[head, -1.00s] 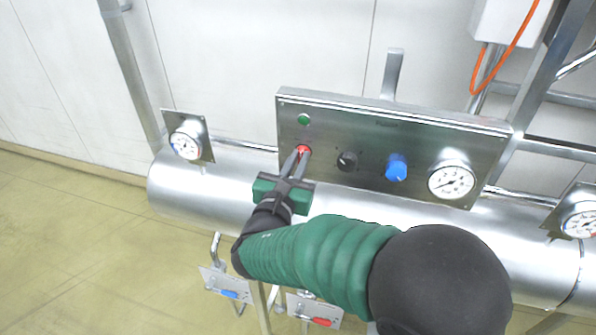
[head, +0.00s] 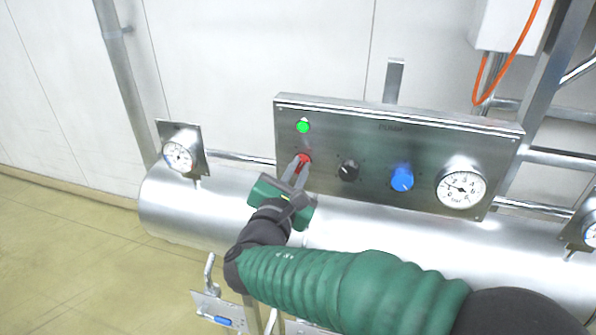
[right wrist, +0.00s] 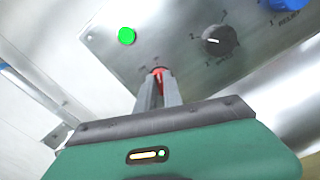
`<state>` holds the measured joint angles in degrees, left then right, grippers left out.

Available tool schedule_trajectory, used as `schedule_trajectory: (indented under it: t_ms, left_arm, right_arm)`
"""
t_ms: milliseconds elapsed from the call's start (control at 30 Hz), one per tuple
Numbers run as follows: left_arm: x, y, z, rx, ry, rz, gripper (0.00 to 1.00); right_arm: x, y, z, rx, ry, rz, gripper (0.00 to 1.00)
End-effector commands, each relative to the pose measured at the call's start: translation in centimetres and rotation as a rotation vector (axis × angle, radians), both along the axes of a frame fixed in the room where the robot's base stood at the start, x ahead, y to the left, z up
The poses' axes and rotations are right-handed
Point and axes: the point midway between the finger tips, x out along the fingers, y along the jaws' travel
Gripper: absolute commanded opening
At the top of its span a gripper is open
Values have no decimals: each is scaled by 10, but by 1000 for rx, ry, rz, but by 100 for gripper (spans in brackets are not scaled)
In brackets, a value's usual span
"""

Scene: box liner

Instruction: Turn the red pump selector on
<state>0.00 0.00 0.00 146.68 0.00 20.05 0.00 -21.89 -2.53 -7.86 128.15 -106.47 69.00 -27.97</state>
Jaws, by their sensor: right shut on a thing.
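The red pump selector (head: 304,159) is on the left part of a steel control panel (head: 370,132). My right gripper (head: 301,162) reaches up to it from below and is shut on it. The right wrist view shows the red selector (right wrist: 160,74) between my finger tips, which hide much of it. The green lamp (head: 303,127) above the selector is brightly lit, and it also glows in the right wrist view (right wrist: 126,36). My left gripper is not in view.
To the right on the panel are a black knob (head: 348,171), a blue knob (head: 402,178) and a round gauge (head: 461,189). A small gauge (head: 179,156) stands to the left. A large steel pipe (head: 190,210) runs below the panel. An orange cable (head: 510,60) hangs at upper right.

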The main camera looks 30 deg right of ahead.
Motion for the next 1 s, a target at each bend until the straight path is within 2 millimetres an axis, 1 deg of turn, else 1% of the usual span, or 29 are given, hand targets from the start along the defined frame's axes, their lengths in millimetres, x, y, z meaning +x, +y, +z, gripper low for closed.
schedule_trajectory:
  t_ms: [100,133,300,567,667,767,867,1000]
  left_arm:
    - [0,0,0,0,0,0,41]
    - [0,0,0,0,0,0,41]
    - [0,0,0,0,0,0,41]
    - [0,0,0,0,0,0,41]
    - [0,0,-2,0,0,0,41]
    - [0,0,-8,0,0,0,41]
    - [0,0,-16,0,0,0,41]
    - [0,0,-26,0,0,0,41]
  right_arm:
    - [0,0,0,2,-1,1,0]
    - [0,0,0,2,-1,1,12]
    - [0,0,0,1,0,1,33]
    - [0,0,0,1,1,0,33]
    - [-3,5,-1,2,-1,3,33]
    - [-14,18,-3,1,-1,4,33]
    - [-31,39,-4,2,-3,6,33]
    - [-58,71,-5,2,-1,7,33]
